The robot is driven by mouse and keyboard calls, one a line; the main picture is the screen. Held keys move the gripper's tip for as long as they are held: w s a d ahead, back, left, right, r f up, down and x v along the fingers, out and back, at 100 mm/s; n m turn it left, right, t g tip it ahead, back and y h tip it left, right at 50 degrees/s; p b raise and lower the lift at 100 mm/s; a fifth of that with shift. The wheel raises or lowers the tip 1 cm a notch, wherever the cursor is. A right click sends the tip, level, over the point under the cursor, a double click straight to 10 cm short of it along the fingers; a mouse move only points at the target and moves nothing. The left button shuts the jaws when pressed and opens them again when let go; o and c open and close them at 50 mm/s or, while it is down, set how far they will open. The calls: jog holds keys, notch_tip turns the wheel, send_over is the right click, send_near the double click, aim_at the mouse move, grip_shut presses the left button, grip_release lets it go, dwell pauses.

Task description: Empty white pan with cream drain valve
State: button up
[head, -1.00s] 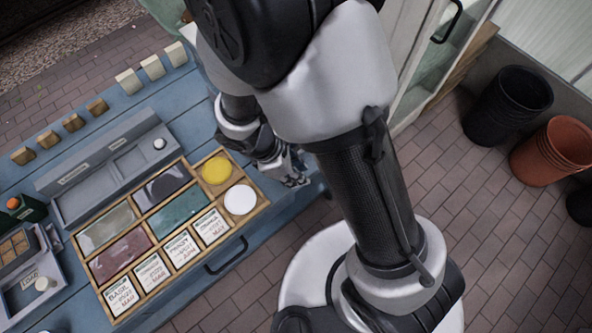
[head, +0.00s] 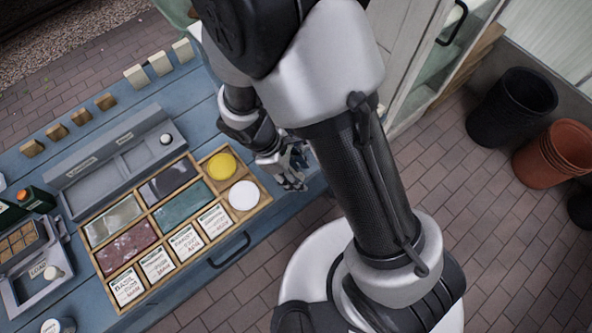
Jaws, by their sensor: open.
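I cannot make out a clearly white pan. At the left edge of the blue table (head: 160,108), a pale grey tray marked LOAD (head: 22,303) has a cream knob (head: 53,272) at its right side; I cannot tell whether this is a valve. A longer grey tray (head: 75,203) with a white knob (head: 166,139) lies further back. My gripper (head: 291,178) is open and seems empty, right of the wooden box at the table's right side. It is far from the LOAD tray. My arm hides part of the table's right end.
A wooden box (head: 263,190) holds coloured compartments, seed packets, a yellow disc (head: 222,166) and a white disc (head: 244,195). Several small blocks line the back edge. Black pots (head: 512,105) and terracotta pots (head: 553,152) stand on the brick floor at right.

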jog(key=shift+r, duration=0.1)
jog(key=s+v, duration=0.1)
jog(key=v, duration=1)
jog(key=shift+w+a+r, duration=0.2)
jog(key=shift+w+r, duration=0.2)
jog(key=shift+w, duration=0.1)
jog(key=s+d+r+m+t+y, duration=0.2)
jog(key=s+d+r+m, duration=0.2)
jog(key=d+r+m, duration=0.3)
jog(key=s+d+r+m+t+y, duration=0.2)
jog(key=s+d+r+m+t, duration=0.1)
jog(key=d+r+m, duration=0.5)
notch_tip(320, 180, up, 2)
jog(key=shift+s+d+r+m+t, duration=0.1)
jog(key=shift+s+d+m+t, duration=0.2)
jog(key=shift+s, duration=0.2)
jog(key=shift+w, duration=0.1)
